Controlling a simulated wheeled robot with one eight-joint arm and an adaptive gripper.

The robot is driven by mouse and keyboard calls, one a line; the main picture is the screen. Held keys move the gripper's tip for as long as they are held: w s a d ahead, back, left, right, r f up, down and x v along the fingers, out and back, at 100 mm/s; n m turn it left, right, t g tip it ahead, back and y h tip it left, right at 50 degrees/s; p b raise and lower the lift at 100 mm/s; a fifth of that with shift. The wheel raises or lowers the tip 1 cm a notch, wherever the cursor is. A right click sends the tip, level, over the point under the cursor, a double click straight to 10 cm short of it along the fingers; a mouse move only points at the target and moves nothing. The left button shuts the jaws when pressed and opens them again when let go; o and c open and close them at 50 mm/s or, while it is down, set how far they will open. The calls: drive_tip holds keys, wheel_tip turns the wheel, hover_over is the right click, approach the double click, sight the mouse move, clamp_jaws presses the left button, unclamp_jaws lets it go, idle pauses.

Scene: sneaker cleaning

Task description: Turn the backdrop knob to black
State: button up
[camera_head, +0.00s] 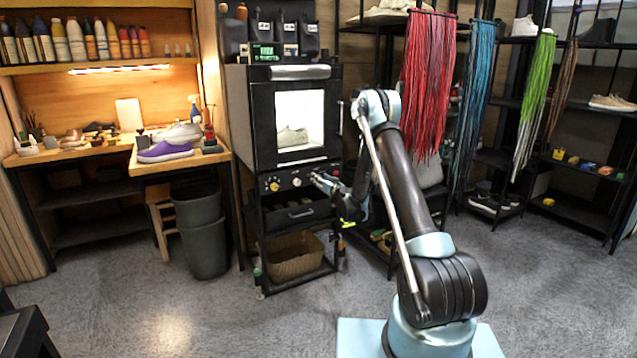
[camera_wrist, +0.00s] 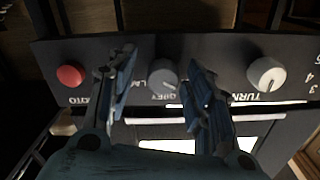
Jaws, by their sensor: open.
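A dark grey knob (camera_wrist: 163,78) is on the black control panel in the wrist view, with small white lettering beside it that is partly covered. Its pointer direction is hard to tell. My gripper (camera_wrist: 165,75) is open, with one blue-grey finger on each side of this knob. I cannot tell whether either finger touches it. In the head view my gripper (camera_head: 322,180) is at the right part of the panel under the photo booth (camera_head: 290,120), and it covers part of the panel.
On the same panel, a red button (camera_wrist: 70,75) lies left of my gripper and a pale knob (camera_wrist: 266,74) lies right of it in the wrist view. A lit booth window with a shoe (camera_head: 292,137) is above the panel in the head view. A basket (camera_head: 295,256) sits below.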

drive_tip(key=shift+w, duration=0.1)
drive_tip(key=shift+a, duration=0.1)
drive_tip(key=c, duration=1)
drive_tip(key=shift+c, duration=0.2)
drive_tip(key=shift+m, duration=0.4)
drive_tip(key=m, duration=2.3)
